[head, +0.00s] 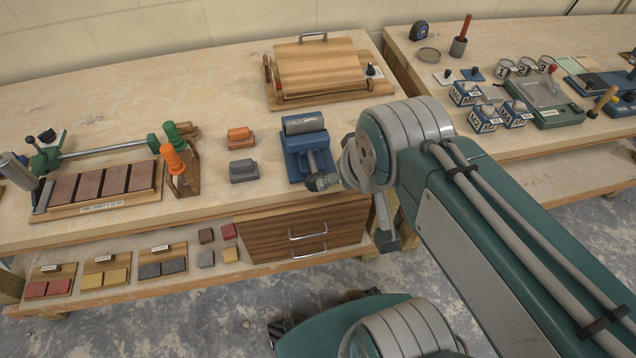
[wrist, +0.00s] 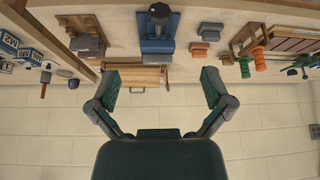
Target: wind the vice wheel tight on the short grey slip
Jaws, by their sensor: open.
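The blue vice (head: 294,143) stands near the front edge of the bench, left of my arm. A grey piece (head: 304,124) lies at its far end and looks like the short grey slip; I cannot tell how closely the jaws meet it. My gripper (wrist: 160,88) is open and empty, apart from the vice. The arm hides its fingertips in the head view.
A grey block (head: 243,171) and an orange block (head: 240,138) sit left of the vice. A wooden press (head: 318,66) stands behind it. Orange and green-handled tools (head: 176,160) are further left. Blue weights and tins fill the right bench (head: 425,69). A drawer unit (head: 270,236) is below.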

